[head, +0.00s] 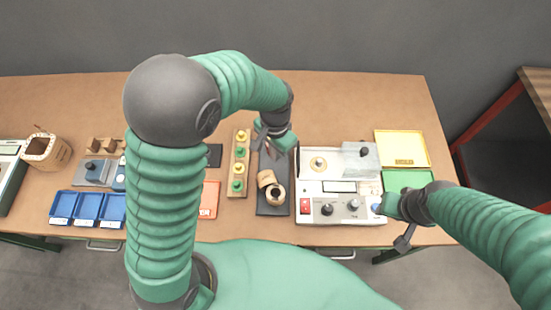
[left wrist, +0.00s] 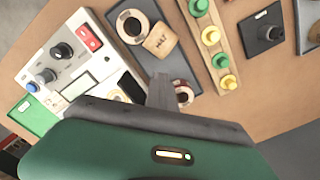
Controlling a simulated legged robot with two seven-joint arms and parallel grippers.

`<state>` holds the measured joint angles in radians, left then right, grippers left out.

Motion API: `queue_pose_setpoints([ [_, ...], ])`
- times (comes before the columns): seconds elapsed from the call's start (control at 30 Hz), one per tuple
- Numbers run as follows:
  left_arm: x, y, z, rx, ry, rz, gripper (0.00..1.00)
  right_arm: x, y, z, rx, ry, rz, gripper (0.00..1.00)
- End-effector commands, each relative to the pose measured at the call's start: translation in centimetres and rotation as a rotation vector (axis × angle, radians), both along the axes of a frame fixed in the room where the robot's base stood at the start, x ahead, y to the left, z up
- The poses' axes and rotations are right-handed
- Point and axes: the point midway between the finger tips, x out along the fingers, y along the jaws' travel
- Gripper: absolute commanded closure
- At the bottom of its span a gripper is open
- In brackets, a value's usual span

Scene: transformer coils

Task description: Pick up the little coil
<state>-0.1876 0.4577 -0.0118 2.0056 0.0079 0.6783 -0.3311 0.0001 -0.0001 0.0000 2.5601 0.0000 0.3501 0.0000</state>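A dark tray (head: 272,207) lies left of the white tester, and it also shows in the left wrist view (left wrist: 181,65). On it are a ring-shaped coil with a dark core (head: 275,193) (left wrist: 131,26) and a tan labelled piece (head: 266,178) (left wrist: 160,40) touching or close beside it. A small cream and red coil (left wrist: 184,94) shows at the tray's other end in the left wrist view, partly hidden by my finger. My left gripper (head: 268,147) is above that end, fingers pointing down; its opening is unclear. My right gripper (head: 404,240) is by the tester's right front corner.
The white tester (head: 340,225) has knobs and a red switch. A wooden strip with yellow and green pegs (head: 238,192) stands left of the tray. Yellow (head: 402,140) and green trays lie right, blue bins (head: 88,222) left. The table behind the tester is clear.

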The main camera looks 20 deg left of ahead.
Motion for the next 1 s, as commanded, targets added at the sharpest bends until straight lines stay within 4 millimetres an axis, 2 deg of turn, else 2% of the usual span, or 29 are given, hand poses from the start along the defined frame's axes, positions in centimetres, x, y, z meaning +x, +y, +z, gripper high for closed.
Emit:
queue_pose_setpoints([
  [0.23,0.01,0.00,0.15,0.000,0.000,0.000,1.00,0.00,0.00,0.00,0.000,0.000,0.000,0.64],
  [0.83,0.01,-0.02,0.12,0.000,0.000,0.000,0.22,0.00,0.00,0.00,0.000,0.000,0.000,0.64],
  [1.0,0.00,-0.01,0.13,0.000,-0.001,0.000,0.20,0.00,0.00,0.00,0.000,0.000,0.000,0.64],
])
